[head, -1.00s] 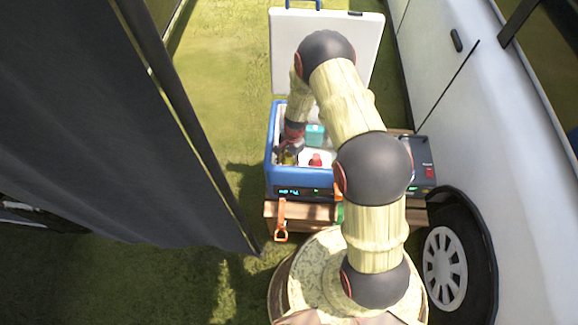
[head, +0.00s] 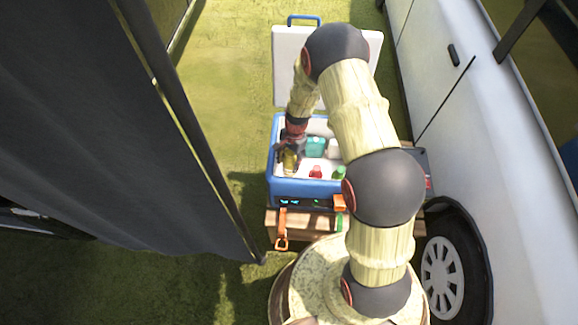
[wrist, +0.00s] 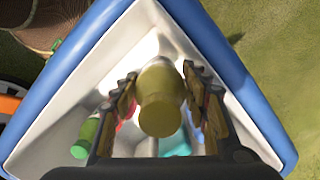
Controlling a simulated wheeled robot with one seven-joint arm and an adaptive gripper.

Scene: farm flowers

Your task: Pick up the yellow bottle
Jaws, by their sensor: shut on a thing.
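The yellow bottle (wrist: 160,100) is between the two fingers of my gripper (wrist: 160,110) in the wrist view, its rounded end toward the camera. My gripper is shut on it. In the head view the bottle (head: 290,160) shows below my gripper (head: 292,142), at the left side of the open blue cooler (head: 300,188). Whether the bottle's far end touches the cooler floor is hidden. The cooler's blue rim (wrist: 62,78) and white inner walls surround the bottle in the wrist view.
The cooler also holds a green bottle (wrist: 86,138), a red item (head: 316,172) and a teal item (head: 315,146). Its white lid (head: 290,65) stands open behind. A white van (head: 455,110) is at the right and a dark cloth panel (head: 100,120) at the left.

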